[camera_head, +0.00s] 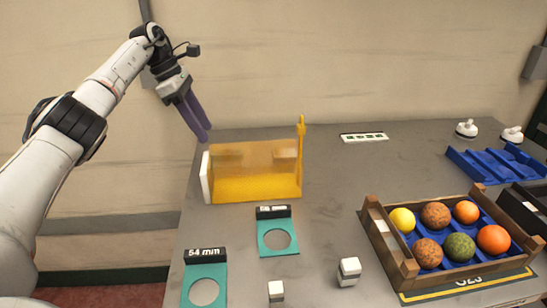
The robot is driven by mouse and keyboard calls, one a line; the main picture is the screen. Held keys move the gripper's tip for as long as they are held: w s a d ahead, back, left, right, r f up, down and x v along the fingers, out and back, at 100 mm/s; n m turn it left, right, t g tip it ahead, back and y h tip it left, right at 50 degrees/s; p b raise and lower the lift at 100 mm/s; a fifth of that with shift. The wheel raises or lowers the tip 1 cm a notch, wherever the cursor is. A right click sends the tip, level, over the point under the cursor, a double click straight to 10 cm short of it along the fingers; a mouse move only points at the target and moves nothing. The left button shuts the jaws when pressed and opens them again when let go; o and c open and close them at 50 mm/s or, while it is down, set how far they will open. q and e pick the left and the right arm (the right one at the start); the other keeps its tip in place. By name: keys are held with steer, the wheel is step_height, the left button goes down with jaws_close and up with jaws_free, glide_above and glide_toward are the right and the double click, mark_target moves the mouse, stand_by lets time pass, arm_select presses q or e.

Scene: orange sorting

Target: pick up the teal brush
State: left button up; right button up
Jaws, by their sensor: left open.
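I cannot make out a teal brush in the head view. The teal things that show are two flat plates with round holes: one (204,272) at the front left with a black "54 mm" label, and one (264,239) further back with a black label too blurred to read. My left gripper (203,137), with purple fingers, is open and empty. It hangs in the air at the table's back left, above and left of an amber see-through box (240,187). My right gripper is not in view.
A wooden crate (378,238) of several fruits stands at the right on a yellow-edged mat (450,290). Behind it are a blue tray (490,165) and two white knobs (467,129). Small white blocks (349,271) stand at the front. The table's middle (335,185) is clear.

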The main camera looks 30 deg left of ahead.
mark_target(226, 152)
arm_select(q)
steer(key=x, duration=0.4)
steer(key=w+d+x, duration=0.1)
steer(key=x, duration=0.1)
steer(key=shift+r, duration=0.15)
steer(key=shift+x, duration=2.3)
steer(key=shift+w+d+r, duration=0.1)
steer(key=shift+w+d, duration=0.05)
steer(key=shift+d, duration=0.05)
jaws_close()
steer(key=shift+r, duration=0.15)
